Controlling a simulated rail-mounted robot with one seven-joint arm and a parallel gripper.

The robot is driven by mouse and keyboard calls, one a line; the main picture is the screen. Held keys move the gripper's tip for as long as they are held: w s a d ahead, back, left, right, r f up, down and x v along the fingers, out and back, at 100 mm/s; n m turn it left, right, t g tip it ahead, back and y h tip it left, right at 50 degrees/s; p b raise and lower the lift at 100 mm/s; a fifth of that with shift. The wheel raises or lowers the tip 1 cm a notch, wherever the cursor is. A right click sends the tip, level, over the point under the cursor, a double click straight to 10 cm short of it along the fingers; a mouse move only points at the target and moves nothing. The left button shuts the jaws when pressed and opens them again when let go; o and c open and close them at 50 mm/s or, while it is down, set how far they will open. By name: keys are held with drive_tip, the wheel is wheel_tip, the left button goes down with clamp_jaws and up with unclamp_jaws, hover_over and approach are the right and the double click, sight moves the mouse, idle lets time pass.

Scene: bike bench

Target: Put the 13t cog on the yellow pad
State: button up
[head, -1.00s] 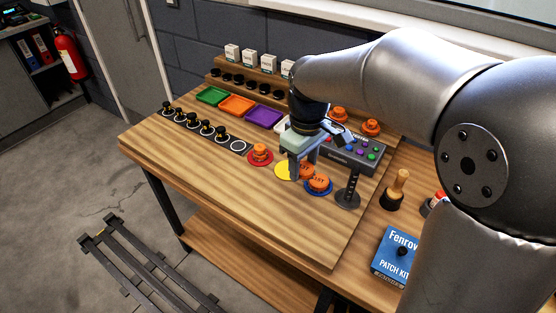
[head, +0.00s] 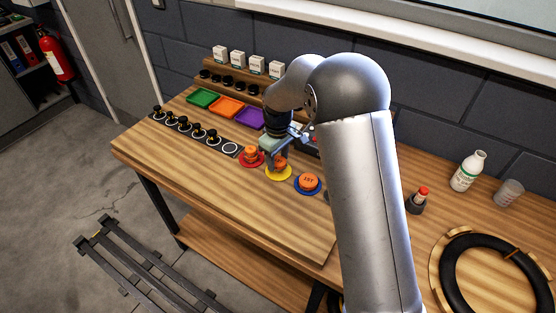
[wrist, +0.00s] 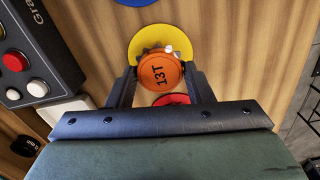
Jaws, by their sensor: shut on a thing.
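The 13t cog (wrist: 160,72) is orange with "13T" on its top. My gripper (head: 279,163) is shut on it, with one finger on each side in the wrist view. The cog also shows in the head view (head: 281,164), over the yellow pad (head: 279,176). In the wrist view the cog covers the lower middle of the yellow pad (wrist: 138,42). I cannot tell whether it touches the pad or hangs just above it.
A red pad (head: 240,161) with an orange cog (head: 250,152) lies to the left. A blue pad (head: 308,191) with another orange cog (head: 308,180) lies to the right. Green, orange and purple trays (head: 250,117) stand behind. The bench front is clear.

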drive_tip(key=shift+f, duration=0.95)
drive_tip(key=shift+f, duration=0.1)
drive_tip(key=shift+f, duration=0.15)
drive_tip(key=o, duration=1)
